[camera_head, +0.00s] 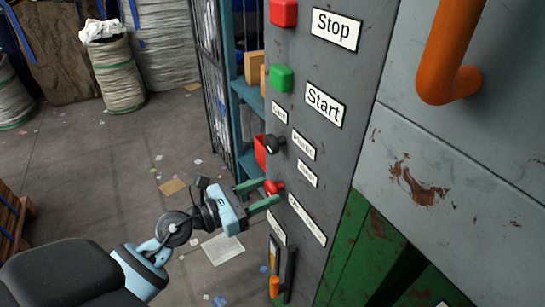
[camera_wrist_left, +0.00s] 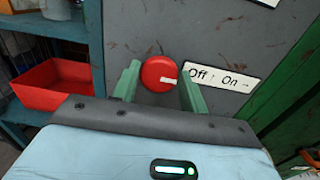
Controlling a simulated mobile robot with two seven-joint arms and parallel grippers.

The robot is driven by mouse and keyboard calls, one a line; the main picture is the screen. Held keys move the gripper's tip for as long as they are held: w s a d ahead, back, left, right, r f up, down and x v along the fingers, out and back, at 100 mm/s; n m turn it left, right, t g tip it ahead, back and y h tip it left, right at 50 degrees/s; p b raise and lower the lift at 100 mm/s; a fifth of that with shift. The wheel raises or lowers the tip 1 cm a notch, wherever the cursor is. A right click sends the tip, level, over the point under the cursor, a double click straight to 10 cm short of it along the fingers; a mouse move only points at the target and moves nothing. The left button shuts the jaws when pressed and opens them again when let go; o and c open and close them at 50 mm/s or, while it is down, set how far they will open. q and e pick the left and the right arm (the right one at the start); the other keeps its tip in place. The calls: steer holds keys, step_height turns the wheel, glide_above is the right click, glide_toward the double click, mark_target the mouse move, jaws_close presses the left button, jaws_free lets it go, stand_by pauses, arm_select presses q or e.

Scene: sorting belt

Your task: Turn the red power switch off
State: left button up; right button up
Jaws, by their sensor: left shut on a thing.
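The red power switch (camera_head: 274,187) is a round knob low on the grey control panel (camera_head: 335,75). In the left wrist view the knob (camera_wrist_left: 158,73) has a white mark pointing right. A label (camera_wrist_left: 222,79) beside it reads "Off" with an up arrow and "On" with a right arrow. My left gripper (camera_head: 270,191) is shut on the knob, with one green finger on each side of it. My right gripper is not in view.
The panel also has a red Stop button (camera_head: 284,12), a green Start button (camera_head: 281,78), a black knob (camera_head: 274,144) and an orange-tipped lever (camera_head: 275,286). An orange handle (camera_head: 447,60) sticks out at right. A red bin (camera_wrist_left: 53,85) stands on a teal shelf. Open floor lies at left.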

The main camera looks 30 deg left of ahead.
arm_select(q)
steer(key=shift+s+d, duration=0.15)
steer(key=shift+d, duration=0.2)
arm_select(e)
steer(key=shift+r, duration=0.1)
